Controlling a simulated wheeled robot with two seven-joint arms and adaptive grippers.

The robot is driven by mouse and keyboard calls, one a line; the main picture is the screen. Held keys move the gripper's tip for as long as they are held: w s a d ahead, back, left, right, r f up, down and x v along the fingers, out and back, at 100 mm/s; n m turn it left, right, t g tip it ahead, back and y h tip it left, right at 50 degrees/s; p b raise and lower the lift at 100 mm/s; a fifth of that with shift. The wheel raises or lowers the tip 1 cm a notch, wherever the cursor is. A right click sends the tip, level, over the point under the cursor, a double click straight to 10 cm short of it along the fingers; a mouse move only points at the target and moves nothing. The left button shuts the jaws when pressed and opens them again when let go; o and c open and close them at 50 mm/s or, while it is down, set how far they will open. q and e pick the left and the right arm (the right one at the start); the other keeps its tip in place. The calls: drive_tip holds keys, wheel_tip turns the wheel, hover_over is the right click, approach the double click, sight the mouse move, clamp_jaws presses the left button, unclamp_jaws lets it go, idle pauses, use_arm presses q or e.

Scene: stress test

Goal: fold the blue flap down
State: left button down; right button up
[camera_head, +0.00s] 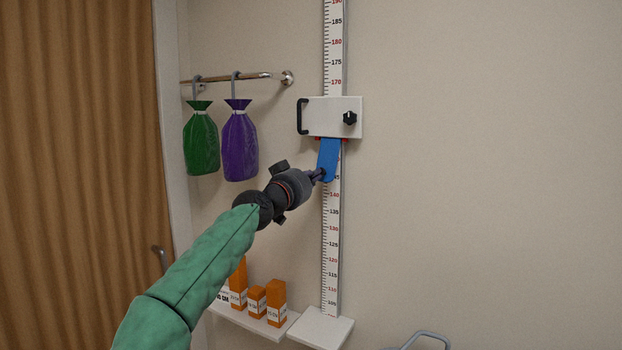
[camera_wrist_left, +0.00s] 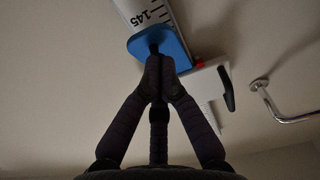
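The blue flap (camera_head: 328,155) hangs from the lower edge of a white block (camera_head: 333,118) on a vertical height scale. It points down in front of the scale, near the 145 mark; whether it lies flat against the scale is unclear. My left gripper (camera_head: 319,174) reaches up from the lower left to the flap's lower part. In the left wrist view, its fingers (camera_wrist_left: 155,60) are together and their tips overlap the rounded end of the blue flap (camera_wrist_left: 172,48). They seem to press its face, not pinch it, but contact is partly hidden. My right gripper is not in view.
Green (camera_head: 201,138) and purple (camera_head: 240,145) bags hang from a rail (camera_head: 240,78) left of the scale. Orange boxes (camera_head: 257,299) stand on a low shelf below my left arm. A brown door (camera_head: 75,130) is far left. The wall right of the scale is bare.

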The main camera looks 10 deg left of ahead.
use_arm(q)
drive_tip(key=w+f+b, duration=0.1)
drive_tip(key=w+d+f, duration=0.1)
drive_tip(key=w+f, duration=0.1)
drive_tip(key=shift+w+d+b, duration=0.1)
drive_tip(key=shift+w+b, duration=0.15)
drive_tip(key=shift+b, duration=0.1)
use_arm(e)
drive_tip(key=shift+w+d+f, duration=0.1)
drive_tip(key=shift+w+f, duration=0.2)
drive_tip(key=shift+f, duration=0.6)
use_arm(q)
drive_tip(key=shift+s, duration=0.1)
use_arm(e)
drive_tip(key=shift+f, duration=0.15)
